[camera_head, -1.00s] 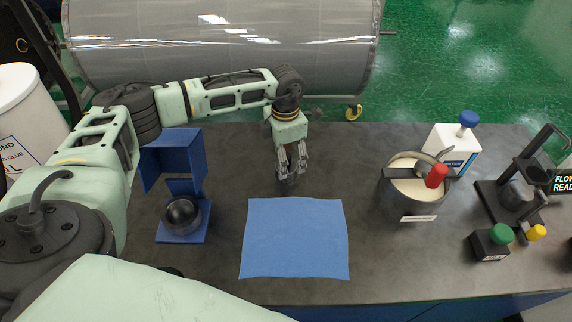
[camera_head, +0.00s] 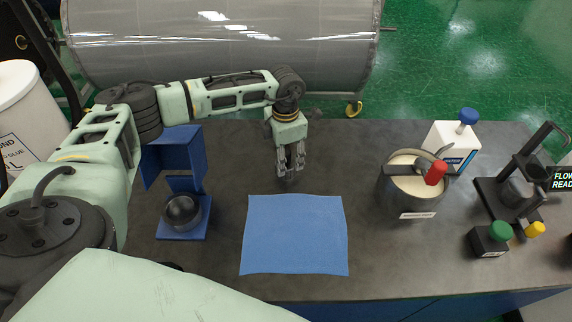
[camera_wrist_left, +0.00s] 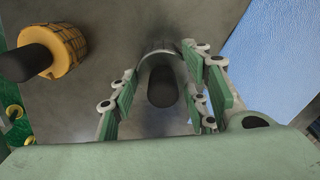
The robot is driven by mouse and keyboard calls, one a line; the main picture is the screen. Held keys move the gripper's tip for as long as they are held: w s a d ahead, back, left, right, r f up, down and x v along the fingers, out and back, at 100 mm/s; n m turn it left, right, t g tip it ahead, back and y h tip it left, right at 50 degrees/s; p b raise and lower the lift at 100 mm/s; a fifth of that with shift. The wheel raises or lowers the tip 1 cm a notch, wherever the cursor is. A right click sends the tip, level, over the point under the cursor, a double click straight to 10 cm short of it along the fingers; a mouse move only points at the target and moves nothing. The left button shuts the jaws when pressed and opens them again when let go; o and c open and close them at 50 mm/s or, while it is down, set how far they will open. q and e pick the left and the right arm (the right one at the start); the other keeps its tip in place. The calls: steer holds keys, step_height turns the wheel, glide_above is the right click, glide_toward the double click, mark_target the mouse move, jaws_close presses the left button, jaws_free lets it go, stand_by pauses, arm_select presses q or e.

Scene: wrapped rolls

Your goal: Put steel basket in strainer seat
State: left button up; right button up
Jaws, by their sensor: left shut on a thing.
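My left gripper (camera_head: 291,170) points down over the dark worktop, behind the blue mat. It is shut on a small dark cylindrical piece (camera_wrist_left: 163,85) with a shiny rounded rim, seen between the fingers in the left wrist view. This may be the steel basket; its lower part is hidden. At the far right of the bench, a black rig (camera_head: 517,190) with a dark round cup in its frame may hold the strainer seat; I cannot tell for sure. My right gripper is not in view.
The blue mat (camera_head: 295,235) lies flat and bare. A blue stand (camera_head: 172,160) with a dark steel ball or bowl (camera_head: 183,212) is at left. A pot (camera_head: 415,215) with a red-tipped handle, a blue-capped white container (camera_head: 455,140) and a green-button box (camera_head: 490,240) stand right.

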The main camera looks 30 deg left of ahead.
mark_target(290, 153)
arm_select(q)
steer(key=shift+r+b, duration=0.3)
steer(key=shift+r, duration=0.15)
steer(key=r+b, duration=0.1)
steer(key=d+r, duration=0.1)
steer(key=r, duration=0.1)
steer(key=shift+d+r+b, duration=0.15)
steer(key=shift+r+b, duration=0.1)
steer(key=shift+b, duration=0.15)
steer(key=d+r+b, duration=0.3)
steer(key=d+r, duration=0.3)
steer(key=d, duration=0.3)
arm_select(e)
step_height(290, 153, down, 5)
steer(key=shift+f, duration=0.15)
arm_select(q)
steer(key=s+m, duration=0.8)
steer(key=m, duration=0.6)
steer(key=s+d+f+m, duration=0.1)
steer(key=s+m, duration=0.8)
steer(key=m, duration=0.5)
steer(key=shift+f+m, duration=0.25)
steer(key=shift+m, duration=0.15)
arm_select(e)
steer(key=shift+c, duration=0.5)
